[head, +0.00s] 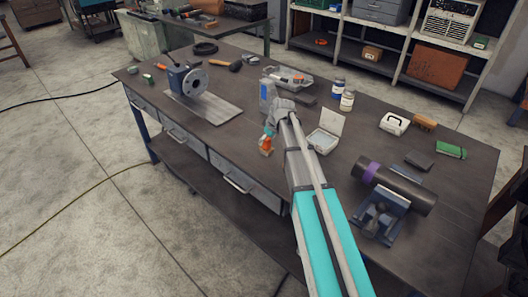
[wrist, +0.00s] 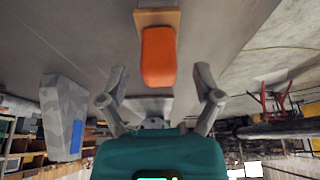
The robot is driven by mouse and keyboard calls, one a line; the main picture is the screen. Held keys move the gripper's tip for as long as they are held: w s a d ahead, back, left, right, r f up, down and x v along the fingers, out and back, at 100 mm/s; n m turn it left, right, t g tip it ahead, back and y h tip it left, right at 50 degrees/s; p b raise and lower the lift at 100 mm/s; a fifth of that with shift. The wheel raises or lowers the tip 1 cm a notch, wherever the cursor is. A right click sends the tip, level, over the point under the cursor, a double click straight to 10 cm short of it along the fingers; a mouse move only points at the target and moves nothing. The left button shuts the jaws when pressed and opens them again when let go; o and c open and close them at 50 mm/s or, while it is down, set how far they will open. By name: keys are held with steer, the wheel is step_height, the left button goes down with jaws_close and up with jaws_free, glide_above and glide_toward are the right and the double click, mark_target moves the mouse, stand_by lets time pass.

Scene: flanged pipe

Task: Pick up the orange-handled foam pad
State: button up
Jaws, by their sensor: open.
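The foam pad has an orange handle (wrist: 159,57) on a flat tan base (wrist: 157,17). It rests on the workbench near its front edge, and the pad (head: 266,146) shows small beside my arm in the head view. My gripper (wrist: 161,72) is open, one finger on each side of the handle's near end in the wrist view. No finger visibly touches the handle, and the depth gap is hard to judge. In the head view my gripper (head: 268,131) is small, just above the pad and partly hidden by my wrist.
A grey block (head: 267,92) with a blue patch stands close behind my gripper. An open white case (head: 325,133) lies right of my arm. A dark pipe with a purple band (head: 394,184) sits in a holder at right. The bench (head: 222,148) is bare left of the pad.

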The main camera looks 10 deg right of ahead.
steer(key=shift+b+x, duration=0.8)
steer(key=shift+x, duration=0.4)
jaws_close()
